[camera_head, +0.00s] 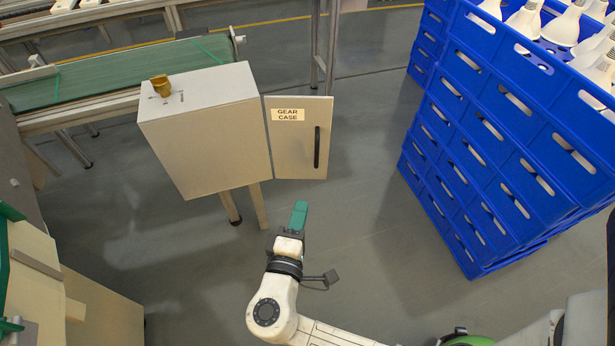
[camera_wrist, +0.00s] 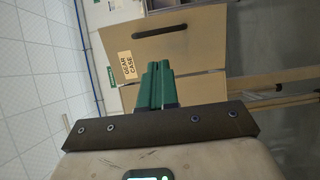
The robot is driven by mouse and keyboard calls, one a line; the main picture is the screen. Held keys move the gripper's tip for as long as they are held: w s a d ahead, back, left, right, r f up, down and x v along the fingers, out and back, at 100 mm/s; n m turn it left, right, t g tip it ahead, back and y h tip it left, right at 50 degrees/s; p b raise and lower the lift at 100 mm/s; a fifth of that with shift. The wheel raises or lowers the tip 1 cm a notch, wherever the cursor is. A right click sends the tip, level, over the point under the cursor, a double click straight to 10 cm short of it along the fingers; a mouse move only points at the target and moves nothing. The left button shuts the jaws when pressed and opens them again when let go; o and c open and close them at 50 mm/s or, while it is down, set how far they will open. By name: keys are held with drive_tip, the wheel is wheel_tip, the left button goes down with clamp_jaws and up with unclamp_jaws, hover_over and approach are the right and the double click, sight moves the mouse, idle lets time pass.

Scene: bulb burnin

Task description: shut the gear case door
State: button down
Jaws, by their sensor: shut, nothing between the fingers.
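The gear case (camera_head: 205,135) is a grey-beige box on legs at the left of centre in the head view. Its door (camera_head: 284,150) stands open, swung out to the right of the box, with a GEAR CASE label and a black upright handle (camera_head: 317,147) near its free edge. The case opening is hidden. My gripper (camera_head: 299,214), with green fingers, is shut and empty, in front of and below the door in the picture, apart from it. In the wrist view the fingers (camera_wrist: 156,85) point at the door (camera_wrist: 200,45), which appears sideways with its handle (camera_wrist: 159,32) beyond them.
A brass-coloured piece (camera_head: 161,85) sits on top of the case. A green conveyor (camera_head: 120,72) runs behind it. Stacked blue crates (camera_head: 490,150) with white bulbs stand at right. Grey floor (camera_head: 365,200) is clear between door and crates. A beige cabinet (camera_head: 100,310) stands at lower left.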

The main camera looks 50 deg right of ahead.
sight(316, 157)
drive_tip(key=b+x, duration=0.1)
drive_tip(key=x, duration=1.2)
drive_tip(key=shift+d, duration=0.3)
drive_tip(key=shift+d+b, duration=0.1)
drive_tip(key=shift+b, duration=0.2)
